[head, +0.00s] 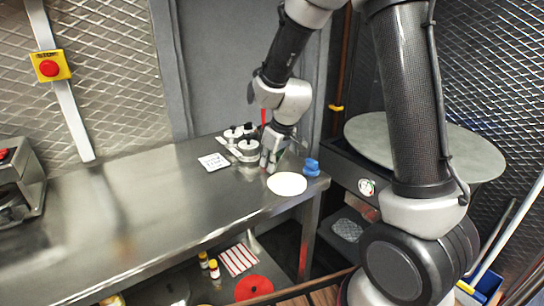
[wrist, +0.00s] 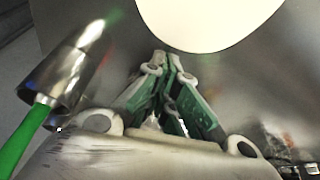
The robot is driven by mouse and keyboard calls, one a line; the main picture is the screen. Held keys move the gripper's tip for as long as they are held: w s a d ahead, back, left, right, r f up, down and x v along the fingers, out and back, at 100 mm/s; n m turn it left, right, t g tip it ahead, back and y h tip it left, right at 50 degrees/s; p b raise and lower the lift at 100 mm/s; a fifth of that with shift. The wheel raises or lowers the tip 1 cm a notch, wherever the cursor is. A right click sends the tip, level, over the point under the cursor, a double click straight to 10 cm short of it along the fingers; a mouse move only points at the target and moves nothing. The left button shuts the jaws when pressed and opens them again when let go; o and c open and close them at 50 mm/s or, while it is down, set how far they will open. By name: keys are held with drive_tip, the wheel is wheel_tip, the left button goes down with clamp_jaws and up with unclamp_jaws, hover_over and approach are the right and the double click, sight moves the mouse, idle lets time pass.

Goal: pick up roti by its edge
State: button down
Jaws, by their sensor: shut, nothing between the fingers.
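The roti (head: 287,184) is a pale, flat round lying on the steel counter near its right end. In the wrist view the roti (wrist: 205,18) fills the top middle, its near edge just beyond my fingertips. My gripper (head: 271,166) is low over the counter, at the far-left side of the roti in the head view. In the wrist view my gripper (wrist: 167,62) has its green-padded fingers together and empty. The fingertips are close to the roti's edge; I cannot tell whether they touch it.
A metal cylinder with a green handle (wrist: 65,75) is left of my fingers in the wrist view. A blue object (head: 311,167) stands right of the roti. Metal containers (head: 246,150) and a white card (head: 213,162) are behind-left. The steel counter (head: 130,215) is clear leftward.

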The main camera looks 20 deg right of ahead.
sight(287, 183)
idle(0.3)
drive_tip(key=shift+s+d, duration=0.3)
drive_tip(key=shift+s, duration=0.25)
drive_tip(key=shift+s+d, duration=0.3)
drive_tip(key=shift+s, duration=0.2)
